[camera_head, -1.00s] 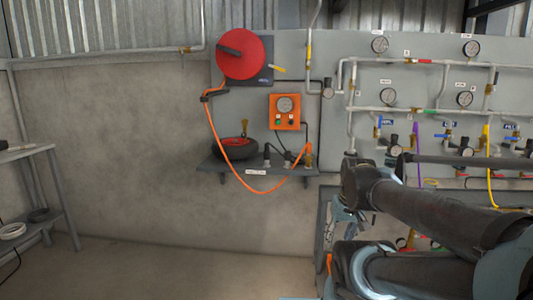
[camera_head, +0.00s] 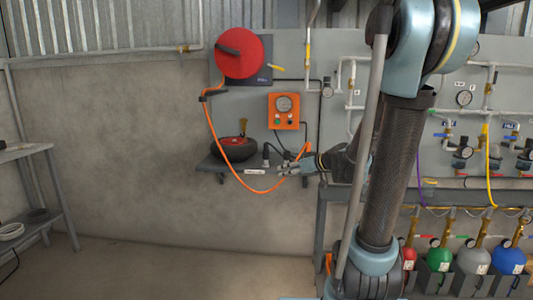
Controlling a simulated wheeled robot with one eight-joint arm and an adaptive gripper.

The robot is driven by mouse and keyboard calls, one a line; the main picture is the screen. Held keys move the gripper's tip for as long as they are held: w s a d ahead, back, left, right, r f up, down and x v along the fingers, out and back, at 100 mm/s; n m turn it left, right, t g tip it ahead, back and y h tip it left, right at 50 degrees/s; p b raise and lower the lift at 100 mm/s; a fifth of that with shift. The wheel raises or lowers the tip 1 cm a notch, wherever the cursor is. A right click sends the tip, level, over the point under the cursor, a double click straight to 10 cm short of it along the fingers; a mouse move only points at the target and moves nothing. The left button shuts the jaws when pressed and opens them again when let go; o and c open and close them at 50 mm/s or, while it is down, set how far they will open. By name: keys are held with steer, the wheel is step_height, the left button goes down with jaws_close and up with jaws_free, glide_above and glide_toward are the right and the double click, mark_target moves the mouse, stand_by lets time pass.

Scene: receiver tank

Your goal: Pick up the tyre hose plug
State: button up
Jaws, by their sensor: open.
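The orange hose (camera_head: 213,135) hangs in a loop from the red reel to the right end of the small wall shelf (camera_head: 222,166). Its upper right end (camera_head: 304,151) shows just above my gripper. The plug at that end cannot be made out clearly, as my gripper and wrist cover much of this spot. My gripper (camera_head: 284,169) is open, pointing left in front of the shelf's right part. I cannot tell whether it touches the hose or the shelf.
A small tyre (camera_head: 233,149) and a dark upright fitting (camera_head: 266,153) stand on the shelf. An orange gauge box (camera_head: 284,111) and the red reel (camera_head: 240,54) are on the wall above. Coloured cylinders (camera_head: 440,261) stand lower right.

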steer(key=w+r+t+y, duration=0.1)
steer(key=w+r+t, duration=0.1)
steer(key=w, duration=0.5)
steer(key=t+y, duration=0.1)
steer(key=t, duration=0.2)
glide_toward(266, 146)
steer(key=shift+n, duration=0.4)
steer(key=shift+w+d+x, duration=0.15)
steer(key=shift+x, duration=2.6)
steer(key=shift+w+d+x, duration=0.1)
steer(key=shift+x, duration=2.6)
steer(key=shift+f, duration=0.15)
jaws_close()
